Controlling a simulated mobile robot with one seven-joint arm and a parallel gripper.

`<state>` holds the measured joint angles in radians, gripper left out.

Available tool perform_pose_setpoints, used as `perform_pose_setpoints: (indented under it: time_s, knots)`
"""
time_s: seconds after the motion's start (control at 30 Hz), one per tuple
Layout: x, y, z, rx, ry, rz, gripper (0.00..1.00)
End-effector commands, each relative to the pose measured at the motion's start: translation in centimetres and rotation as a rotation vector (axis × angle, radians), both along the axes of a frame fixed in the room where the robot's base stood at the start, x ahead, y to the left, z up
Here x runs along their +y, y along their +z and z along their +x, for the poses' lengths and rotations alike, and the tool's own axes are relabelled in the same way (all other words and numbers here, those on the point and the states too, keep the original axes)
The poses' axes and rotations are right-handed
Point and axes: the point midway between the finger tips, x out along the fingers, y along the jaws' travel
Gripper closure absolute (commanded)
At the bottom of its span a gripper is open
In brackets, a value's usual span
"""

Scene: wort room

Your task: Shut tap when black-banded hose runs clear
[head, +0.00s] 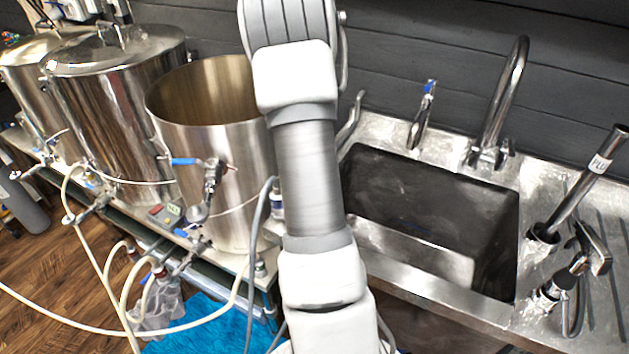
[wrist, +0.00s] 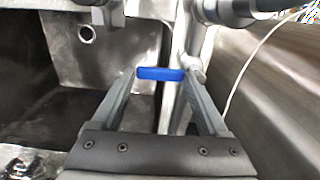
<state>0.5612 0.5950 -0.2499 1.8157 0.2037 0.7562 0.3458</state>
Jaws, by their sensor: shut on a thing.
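My gripper (wrist: 161,78) shows in the wrist view with its two fingers on either side of a blue tap handle (wrist: 160,73), shut on it. The handle sits by a metal edge beside the sink. In the head view my arm crosses the middle, and its gripper end is not visible. Pale hoses (head: 100,262) hang from the kettles and a grey hose (head: 254,250) runs down beside my arm. I cannot make out a black band on any hose, nor what liquid runs in one. A thin pale line, perhaps a hose, shows in the wrist view (wrist: 248,68).
An open steel kettle (head: 215,150) with a blue-handled valve (head: 184,161) stands left of my arm, beside a lidded kettle (head: 120,120). A steel sink (head: 440,215) with a tall faucet (head: 500,95) is on the right. A blue cloth (head: 205,325) lies below left.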

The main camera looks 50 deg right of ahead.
Motion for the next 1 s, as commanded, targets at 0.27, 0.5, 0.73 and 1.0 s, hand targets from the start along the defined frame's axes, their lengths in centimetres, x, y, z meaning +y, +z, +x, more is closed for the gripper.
perform_pose_setpoints:
  time_s: [0.27,0.5,0.73,1.0]
  knots:
    - [0.12,0.13,0.04,-0.003,-0.041,-0.003,1.0]
    - [0.13,0.13,0.02,-0.004,-0.047,-0.002,1.0]
    - [0.16,0.11,0.0,-0.002,-0.045,-0.001,0.01]
    - [0.17,0.19,-0.01,-0.001,-0.041,-0.001,0.0]
